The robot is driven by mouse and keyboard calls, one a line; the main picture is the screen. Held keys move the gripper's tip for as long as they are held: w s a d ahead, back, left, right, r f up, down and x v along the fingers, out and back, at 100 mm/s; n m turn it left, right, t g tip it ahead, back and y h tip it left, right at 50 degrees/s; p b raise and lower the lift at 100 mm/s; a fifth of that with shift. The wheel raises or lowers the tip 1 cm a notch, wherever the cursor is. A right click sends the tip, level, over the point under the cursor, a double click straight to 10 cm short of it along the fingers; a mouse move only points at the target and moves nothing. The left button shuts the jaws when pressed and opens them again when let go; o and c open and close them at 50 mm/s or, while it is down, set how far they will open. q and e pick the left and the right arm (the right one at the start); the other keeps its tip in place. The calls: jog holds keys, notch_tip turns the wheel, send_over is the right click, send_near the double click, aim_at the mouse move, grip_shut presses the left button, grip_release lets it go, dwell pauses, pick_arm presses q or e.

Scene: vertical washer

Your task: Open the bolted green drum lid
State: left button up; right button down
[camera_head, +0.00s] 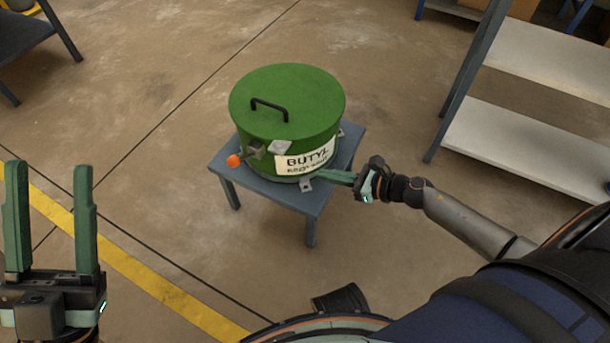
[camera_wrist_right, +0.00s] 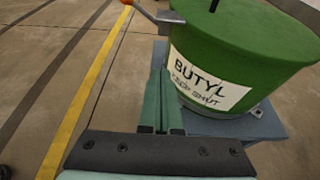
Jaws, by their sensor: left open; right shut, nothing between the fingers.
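The green drum (camera_head: 318,145) stands on a small blue-grey table, with a white BUTYL label on its side. Its round green lid (camera_head: 310,90) is down on top and has a black handle (camera_head: 269,108). A metal latch (camera_head: 255,149) with an orange knob (camera_head: 234,161) sticks out at the drum's front left. My right gripper (camera_head: 330,176) is shut and empty beside the drum's lower front, below the label; it also shows in the right wrist view (camera_wrist_right: 162,100). I cannot tell whether it touches the drum. My left gripper (camera_head: 52,215) is open and empty at the lower left, well away from the drum.
The small table (camera_head: 262,187) has brackets around the drum's base. A shelf rack (camera_head: 530,125) stands at the right, and a dark table (camera_head: 25,35) is at the upper left. A yellow floor line (camera_head: 150,275) crosses the clear floor on the left.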

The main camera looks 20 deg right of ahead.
jog(key=w+a+r, duration=0.1)
jog(key=w+a, duration=0.4)
jog(key=w, duration=0.2)
jog(key=shift+w+a, duration=0.15)
jog(key=shift+a, duration=0.15)
dwell(0.3)
